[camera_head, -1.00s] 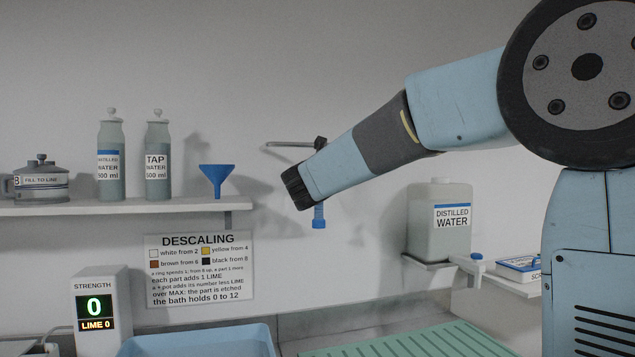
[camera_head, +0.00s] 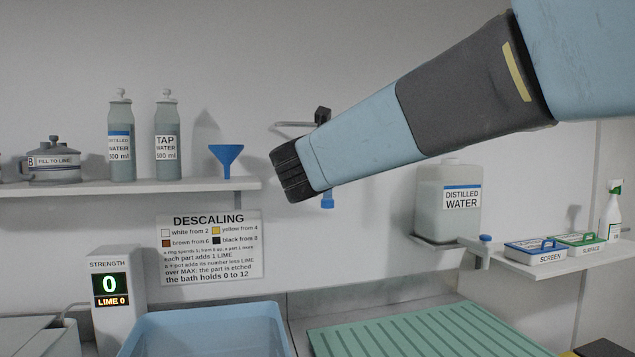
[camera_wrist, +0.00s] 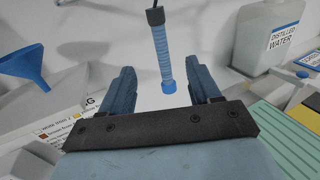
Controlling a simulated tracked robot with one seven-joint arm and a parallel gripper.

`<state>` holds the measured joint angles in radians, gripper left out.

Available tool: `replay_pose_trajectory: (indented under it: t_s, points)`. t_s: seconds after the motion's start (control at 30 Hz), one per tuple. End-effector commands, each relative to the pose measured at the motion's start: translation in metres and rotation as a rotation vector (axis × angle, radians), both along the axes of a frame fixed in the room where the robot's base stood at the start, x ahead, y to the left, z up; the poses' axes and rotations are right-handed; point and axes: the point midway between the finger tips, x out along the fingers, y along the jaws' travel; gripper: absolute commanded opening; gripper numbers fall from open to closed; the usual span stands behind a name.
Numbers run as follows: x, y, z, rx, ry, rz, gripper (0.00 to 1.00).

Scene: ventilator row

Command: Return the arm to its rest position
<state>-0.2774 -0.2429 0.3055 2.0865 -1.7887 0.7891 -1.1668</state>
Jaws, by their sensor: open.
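My arm crosses the head view from the upper right, and its dark end, my gripper (camera_head: 292,172), is in front of the back wall. In the wrist view my gripper (camera_wrist: 163,88) has its two blue fingers well apart, with nothing between them. A blue hose end (camera_wrist: 166,68) hangs beyond the fingers, apart from them. In the head view its blue tip (camera_head: 327,200) shows just below my arm, and the arm hides part of it.
The left shelf (camera_head: 215,185) carries a pot (camera_head: 52,162), two bottles and a blue funnel (camera_head: 226,158). Below are a strength display (camera_head: 112,290) reading 0, a blue basin (camera_head: 205,318) and a green ribbed mat (camera_head: 430,330). A distilled water jug (camera_head: 447,215) stands right, near screen and surface boxes.

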Motion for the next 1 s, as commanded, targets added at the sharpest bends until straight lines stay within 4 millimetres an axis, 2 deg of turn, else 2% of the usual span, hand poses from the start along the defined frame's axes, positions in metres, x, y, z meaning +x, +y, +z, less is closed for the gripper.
replay_pose_trajectory:
  t_s: [0.07,0.17,0.27,0.37,0.5,0.7,0.83,1.0]
  points:
    - [-0.001,-0.001,-0.001,0.004,0.001,-0.003,0.62]
    - [-0.004,-0.013,-0.005,0.057,0.011,-0.029,0.62]
    - [-0.014,-0.041,-0.016,0.198,0.031,-0.098,0.62]
    - [-0.03,-0.08,-0.035,0.412,0.056,-0.207,0.62]
    - [-0.062,-0.13,-0.068,0.75,0.068,-0.384,0.62]
    - [-0.115,-0.181,-0.118,1.234,0.038,-0.654,0.62]
    - [-0.152,-0.199,-0.151,1.546,-0.005,-0.839,0.62]
    - [-0.198,-0.207,-0.189,1.949,-0.085,-1.089,0.62]
